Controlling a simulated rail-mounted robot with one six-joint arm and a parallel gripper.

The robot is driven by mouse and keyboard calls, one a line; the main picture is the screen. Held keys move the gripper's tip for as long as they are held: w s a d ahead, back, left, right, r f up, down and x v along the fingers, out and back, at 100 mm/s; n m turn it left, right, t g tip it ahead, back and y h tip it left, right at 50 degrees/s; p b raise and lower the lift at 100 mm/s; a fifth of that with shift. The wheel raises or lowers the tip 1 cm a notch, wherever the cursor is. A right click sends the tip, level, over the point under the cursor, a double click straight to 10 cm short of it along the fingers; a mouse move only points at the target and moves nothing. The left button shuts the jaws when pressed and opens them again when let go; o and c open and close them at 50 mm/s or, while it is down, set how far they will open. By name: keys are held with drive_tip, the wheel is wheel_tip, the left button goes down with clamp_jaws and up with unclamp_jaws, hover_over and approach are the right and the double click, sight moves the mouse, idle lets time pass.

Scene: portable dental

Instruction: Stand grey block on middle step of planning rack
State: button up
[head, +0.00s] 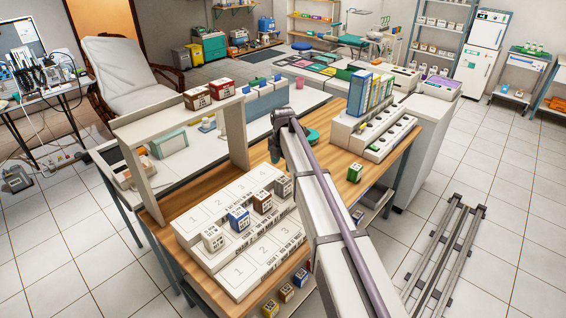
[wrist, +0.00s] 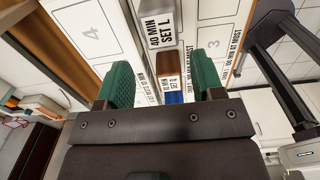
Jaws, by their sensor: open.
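The planning rack (head: 218,262) is a white stepped stand with numbered places on the wooden bench. A grey block (head: 283,186) stands at the far end of a row on its middle level, behind brown (head: 262,202), blue (head: 238,218) and white (head: 213,238) blocks. In the wrist view the grey block (wrist: 160,8) reads "40 MIN SET L" and lies just beyond my gripper (wrist: 163,74). The green fingers are apart with nothing clamped between them. The brown block (wrist: 169,65) and blue block show closer in. In the head view my arm hides part of the rack.
A white overhead shelf (head: 180,114) with red boxes (head: 222,88) stands at the rack's back left. A binder holder (head: 345,130) stands right of my arm. A small green block (head: 354,173) sits at the bench's right edge. Several blocks lie on a shelf below.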

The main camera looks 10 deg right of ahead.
drive_tip(key=s+m, duration=2.5)
drive_tip(key=s, duration=0.9)
drive_tip(key=shift+r, duration=0.25)
